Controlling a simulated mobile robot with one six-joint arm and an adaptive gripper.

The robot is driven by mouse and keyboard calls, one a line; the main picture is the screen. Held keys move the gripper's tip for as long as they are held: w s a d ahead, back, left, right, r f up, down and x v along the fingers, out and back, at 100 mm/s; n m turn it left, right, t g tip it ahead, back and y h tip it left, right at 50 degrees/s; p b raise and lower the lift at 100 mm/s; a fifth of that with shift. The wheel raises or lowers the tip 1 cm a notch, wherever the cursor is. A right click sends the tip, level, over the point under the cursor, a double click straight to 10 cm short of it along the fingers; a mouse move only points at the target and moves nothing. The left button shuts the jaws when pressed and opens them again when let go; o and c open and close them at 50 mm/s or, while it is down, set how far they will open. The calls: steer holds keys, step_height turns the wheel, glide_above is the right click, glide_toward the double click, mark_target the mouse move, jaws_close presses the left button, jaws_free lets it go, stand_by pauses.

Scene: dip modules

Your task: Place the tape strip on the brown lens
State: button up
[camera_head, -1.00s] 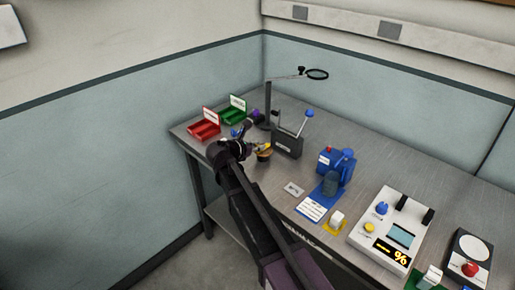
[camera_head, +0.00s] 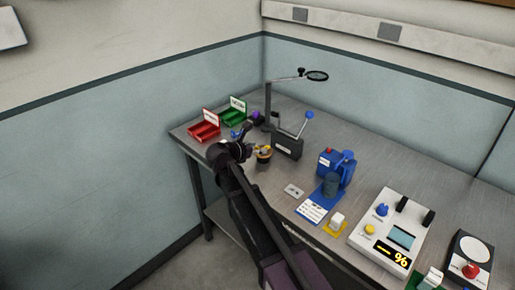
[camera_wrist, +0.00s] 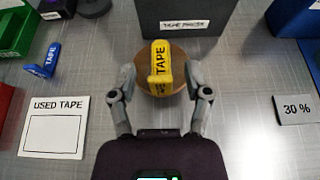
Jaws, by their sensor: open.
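The yellow tape strip (camera_wrist: 160,64), marked TAPE, lies on top of the brown lens (camera_wrist: 176,86), a round brown disc. In the wrist view the strip runs lengthwise across the middle of the disc, and its near end looks folded or raised. My gripper (camera_wrist: 160,74) is open, with one finger on each side of the disc and a gap between each finger and the strip. In the head view the strip (camera_head: 263,149) and the lens (camera_head: 264,157) show small beside my gripper (camera_head: 252,151).
A dark tape press (camera_head: 287,145) stands just behind the lens. A USED TAPE card (camera_wrist: 54,126) and a blue piece (camera_wrist: 44,61) lie to the left, near red (camera_head: 205,131) and green (camera_head: 233,117) bins. A 30 % plate (camera_wrist: 296,110) lies to the right. A magnifier stand (camera_head: 268,105) rises behind.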

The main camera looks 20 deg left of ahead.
steer(key=p+v, duration=0.4)
steer(key=v, duration=0.8)
steer(key=shift+p, duration=0.3)
steer(key=shift+r, duration=0.15)
stand_by(1.0)
